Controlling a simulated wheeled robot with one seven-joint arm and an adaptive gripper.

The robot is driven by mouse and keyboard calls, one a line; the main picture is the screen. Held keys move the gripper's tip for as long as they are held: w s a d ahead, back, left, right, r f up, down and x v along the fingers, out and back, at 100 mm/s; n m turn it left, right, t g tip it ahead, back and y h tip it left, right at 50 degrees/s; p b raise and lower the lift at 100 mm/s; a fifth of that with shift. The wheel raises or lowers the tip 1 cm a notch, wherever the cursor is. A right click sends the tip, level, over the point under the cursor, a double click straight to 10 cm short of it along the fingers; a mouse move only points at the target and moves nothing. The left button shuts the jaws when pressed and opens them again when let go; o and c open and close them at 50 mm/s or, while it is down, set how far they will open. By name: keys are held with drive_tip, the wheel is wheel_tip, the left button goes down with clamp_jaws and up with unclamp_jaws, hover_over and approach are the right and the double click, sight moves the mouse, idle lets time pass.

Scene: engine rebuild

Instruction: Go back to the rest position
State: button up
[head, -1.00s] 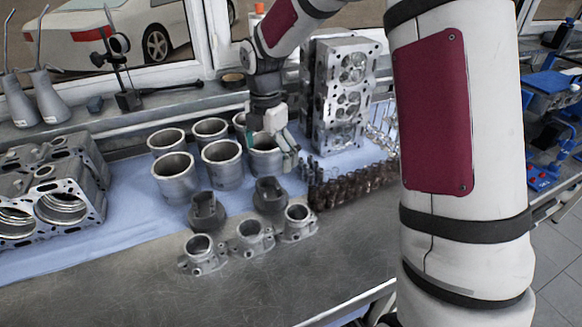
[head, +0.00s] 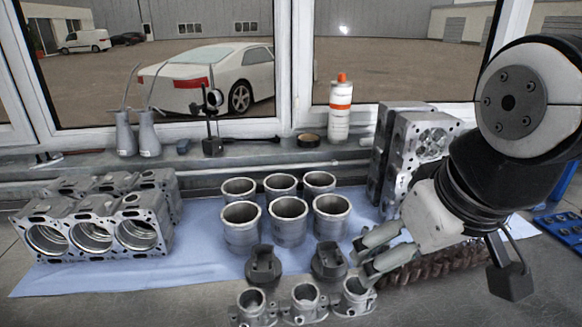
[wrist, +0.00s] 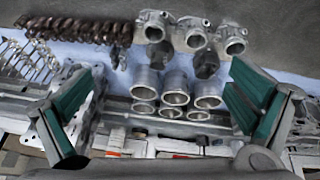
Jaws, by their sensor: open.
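My gripper (head: 372,258) is at the right of the head view, above the bench, with its two fingers apart and nothing between them. In the wrist view my gripper (wrist: 160,118) shows its green finger pads wide apart at left and right. Several metal cylinder liners (head: 288,222) stand upright in two rows on the blue cloth, left of my gripper. They also show between the fingers in the wrist view (wrist: 174,98), well beyond the tips.
An engine block (head: 92,235) lies on the cloth at left. Cylinder heads (head: 425,140) stand at right behind my arm. Dark pistons (head: 263,264) and throttle-like housings (head: 304,300) sit in front. A white bottle (head: 340,108) and oil cans (head: 148,135) stand on the sill.

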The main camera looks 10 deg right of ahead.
drive_tip(key=shift+s+a+f+m, duration=0.1)
drive_tip(key=shift+s+f+m, duration=0.1)
drive_tip(key=shift+s+m, duration=0.75)
idle(0.6)
